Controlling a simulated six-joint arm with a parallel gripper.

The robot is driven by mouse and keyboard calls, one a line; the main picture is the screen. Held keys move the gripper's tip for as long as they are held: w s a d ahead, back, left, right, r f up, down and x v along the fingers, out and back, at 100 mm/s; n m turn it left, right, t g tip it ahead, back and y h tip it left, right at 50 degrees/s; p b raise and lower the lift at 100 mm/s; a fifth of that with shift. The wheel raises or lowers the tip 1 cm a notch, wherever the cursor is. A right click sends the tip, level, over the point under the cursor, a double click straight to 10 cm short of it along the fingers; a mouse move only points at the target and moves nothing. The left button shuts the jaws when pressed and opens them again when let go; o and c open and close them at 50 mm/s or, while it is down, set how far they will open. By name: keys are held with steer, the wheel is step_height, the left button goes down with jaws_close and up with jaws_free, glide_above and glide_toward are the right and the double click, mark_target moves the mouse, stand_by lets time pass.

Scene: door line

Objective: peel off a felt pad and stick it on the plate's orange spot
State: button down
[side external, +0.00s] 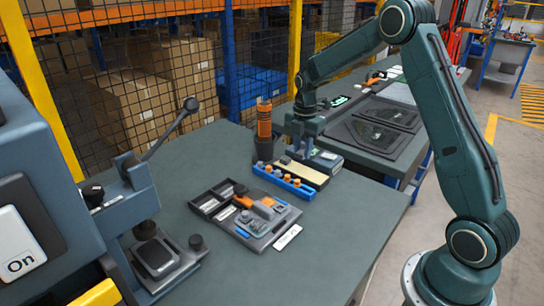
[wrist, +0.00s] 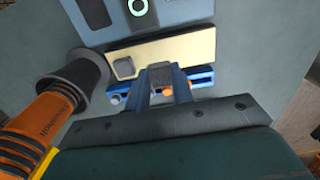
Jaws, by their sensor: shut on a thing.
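My gripper (wrist: 162,78) has its two blue fingers shut on a small dark grey felt pad (wrist: 160,72), in front of the cream backing strip (wrist: 195,52). Another grey pad (wrist: 124,67) lies on the strip, left of the fingers.
A blue rack (side external: 284,182) with orange-topped pieces stands beside the strip. An orange-handled driver (side external: 264,118) stands upright in a dark holder (wrist: 75,80) close to my gripper. A dark tray (side external: 240,206) holds parts. A lever press (side external: 160,255) stands left. The front right bench is clear.

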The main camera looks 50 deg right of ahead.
steer(key=shift+r, duration=0.9)
steer(key=shift+a, duration=0.1)
steer(key=a+m, duration=0.2)
steer(key=a+f+m, duration=0.1)
steer(key=a+m, duration=0.4)
steer(key=shift+a+f+m, duration=0.25)
steer(key=shift+a+m, duration=0.05)
steer(key=shift+m, duration=0.1)
steer(key=shift+s+a+f+m, duration=0.25)
steer(key=shift+s+a+m, duration=0.05)
steer(key=shift+a+m, duration=1.3)
steer(key=shift+s+a+f+m, duration=0.35)
steer(key=shift+a+m, duration=1.1)
steer(key=shift+m, duration=0.35)
steer(key=shift+s+a+f+m, duration=0.2)
steer(key=shift+s+a+m, duration=0.1)
steer(key=shift+a+m, duration=1.3)
steer(key=shift+d, duration=0.1)
